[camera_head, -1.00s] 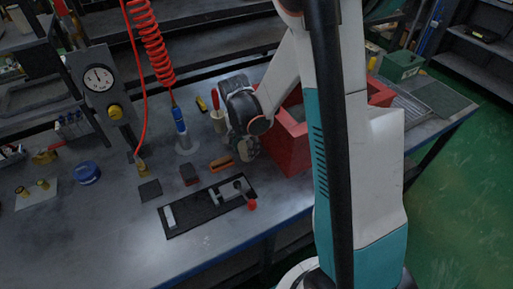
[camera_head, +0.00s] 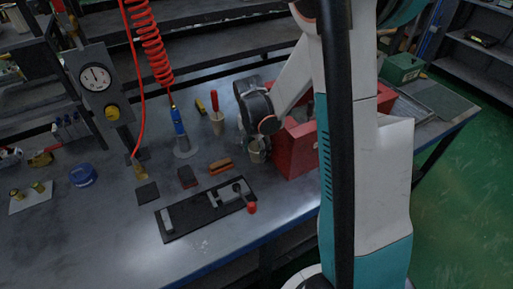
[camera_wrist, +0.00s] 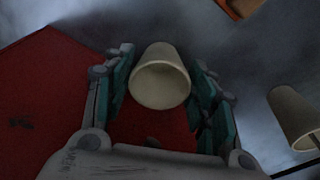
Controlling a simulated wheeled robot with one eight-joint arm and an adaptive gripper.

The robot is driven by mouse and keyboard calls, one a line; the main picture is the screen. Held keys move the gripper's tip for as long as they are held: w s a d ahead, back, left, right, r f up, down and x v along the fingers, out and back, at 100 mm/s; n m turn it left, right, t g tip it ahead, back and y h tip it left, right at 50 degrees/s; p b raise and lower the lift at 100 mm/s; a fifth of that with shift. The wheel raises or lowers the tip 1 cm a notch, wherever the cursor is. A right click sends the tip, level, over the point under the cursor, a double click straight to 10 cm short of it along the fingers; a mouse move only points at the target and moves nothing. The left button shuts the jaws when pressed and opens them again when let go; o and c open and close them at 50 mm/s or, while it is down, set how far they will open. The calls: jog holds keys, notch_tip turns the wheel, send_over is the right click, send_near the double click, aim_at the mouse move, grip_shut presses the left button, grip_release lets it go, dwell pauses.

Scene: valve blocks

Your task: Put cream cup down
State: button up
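The cream cup (camera_wrist: 160,77) sits between the two teal-and-grey fingers of my gripper (camera_wrist: 161,68) in the wrist view, its open mouth facing the camera. The fingers are close against its sides, and my gripper appears shut on it. In the head view the cup (camera_head: 258,151) shows under my gripper (camera_head: 256,145), just left of the red box. Whether its base touches the table is hidden. A second cream cup (camera_head: 217,125), holding a red-handled tool, stands to the left and also shows in the wrist view (camera_wrist: 294,116).
The red box (camera_head: 294,152) stands right beside my gripper. A brown-orange block (camera_head: 221,166), a dark red block (camera_head: 187,177) and a black plate with a red-knobbed lever (camera_head: 180,219) lie in front. Clear table (camera_head: 100,235) extends at front left.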

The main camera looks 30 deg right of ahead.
aim_at(254, 159)
notch_tip(254, 159, up, 13)
jog(key=a+p, duration=0.2)
jog(key=p, duration=0.3)
jog(key=s+a+r+n+t, duration=0.3)
jog(key=s+r+n, duration=0.3)
jog(key=s, duration=0.2)
jog(key=s+a+r+n+t+y, duration=0.1)
jog(key=s+a+r+n+t, duration=0.2)
jog(key=s+a+r+n, duration=0.3)
jog(key=shift+s+n+t, duration=0.3)
jog(key=shift+s+n, duration=0.5)
jog(key=shift+s, duration=0.85)
